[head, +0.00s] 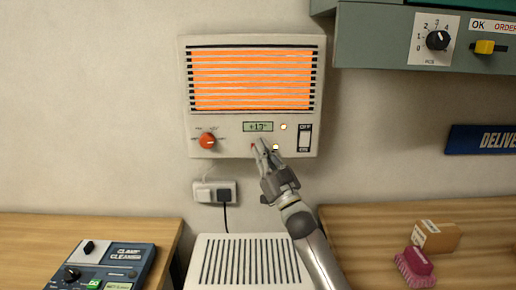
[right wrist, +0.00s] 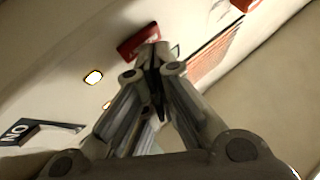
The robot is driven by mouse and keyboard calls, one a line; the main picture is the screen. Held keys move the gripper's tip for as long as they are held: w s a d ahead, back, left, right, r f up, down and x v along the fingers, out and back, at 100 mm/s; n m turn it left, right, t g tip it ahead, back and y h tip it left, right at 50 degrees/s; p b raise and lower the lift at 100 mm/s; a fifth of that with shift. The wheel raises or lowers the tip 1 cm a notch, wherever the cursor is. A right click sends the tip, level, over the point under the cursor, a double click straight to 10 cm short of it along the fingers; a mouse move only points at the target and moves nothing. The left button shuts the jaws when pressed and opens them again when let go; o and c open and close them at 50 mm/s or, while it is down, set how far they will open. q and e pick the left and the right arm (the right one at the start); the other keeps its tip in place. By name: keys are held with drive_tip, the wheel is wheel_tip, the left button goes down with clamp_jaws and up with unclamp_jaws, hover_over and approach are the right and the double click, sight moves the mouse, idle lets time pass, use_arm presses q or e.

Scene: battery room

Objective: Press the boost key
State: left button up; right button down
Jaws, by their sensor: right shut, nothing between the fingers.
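A white wall heater (head: 184,125) with a glowing orange grille hangs on the wall. A small red key, likely the boost key (head: 253,147), sits low on its panel, partly hidden by my fingers; its label is unreadable. In the right wrist view the red key (right wrist: 136,42) is a bar right at my fingertips. My right gripper (head: 260,144) is shut and empty, its tips at the key; I cannot tell whether they touch it. It also shows in the right wrist view (right wrist: 152,52). My left gripper is not in view.
The panel also has a red dial (head: 208,141), a display (head: 258,127) reading about +13°, a lit lamp (head: 283,127) and an OFF/ON rocker switch (head: 304,138). A wall socket (head: 214,192) is below. A grey cabinet (head: 375,40) overhangs at upper right.

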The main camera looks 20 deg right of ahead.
drive_tip(key=shift+s+a+p, duration=0.2)
drive_tip(key=shift+s+p, duration=0.15)
drive_tip(key=shift+s, duration=0.35)
drive_tip(key=s+p, duration=0.1)
drive_tip(key=s, duration=0.1)
drive_tip(key=s+a+p, duration=0.1)
drive_tip(key=s, duration=0.1)
drive_tip(key=shift+s+a+p, duration=0.2)
drive_tip(key=shift+s+p, duration=0.15)
drive_tip(key=shift+s, duration=0.05)
drive_tip(key=shift+f, duration=0.15)
